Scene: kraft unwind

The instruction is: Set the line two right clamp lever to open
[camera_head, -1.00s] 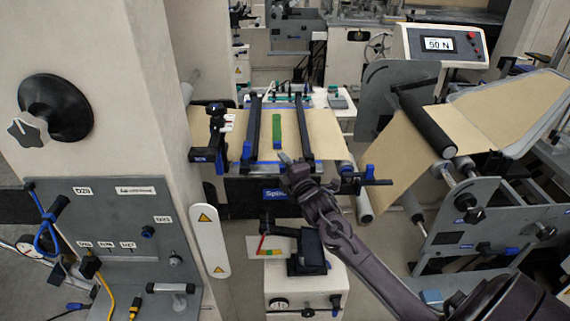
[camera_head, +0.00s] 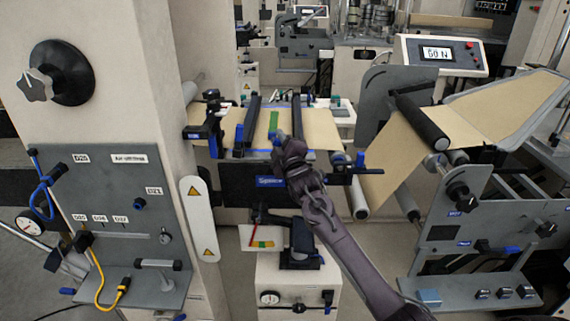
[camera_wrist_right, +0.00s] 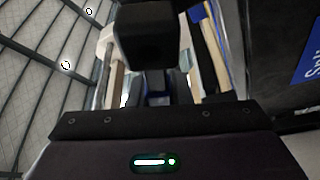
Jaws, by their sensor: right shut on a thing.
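The splice table of the unwind (camera_head: 240,185) is in the middle of the head view, with two dark clamp bars over brown paper. The left clamp bar (camera_head: 253,118) has a blue lever (camera_head: 239,137) standing at its near end. My right gripper (camera_head: 282,142) is at the near end of the right clamp bar (camera_head: 297,118). It is shut on what looks like the blue right clamp lever (camera_head: 281,134), mostly hidden by the fingers. The right wrist view shows a dark block and a little blue between the fingers. My left gripper is not in view.
A green strip (camera_head: 273,124) lies on the paper between the bars. Dark side brackets with blue knobs (camera_head: 361,160) flank the table. A grey panel with cables (camera_head: 110,220) stands left. Rollers and the paper web (camera_head: 400,150) are to the right.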

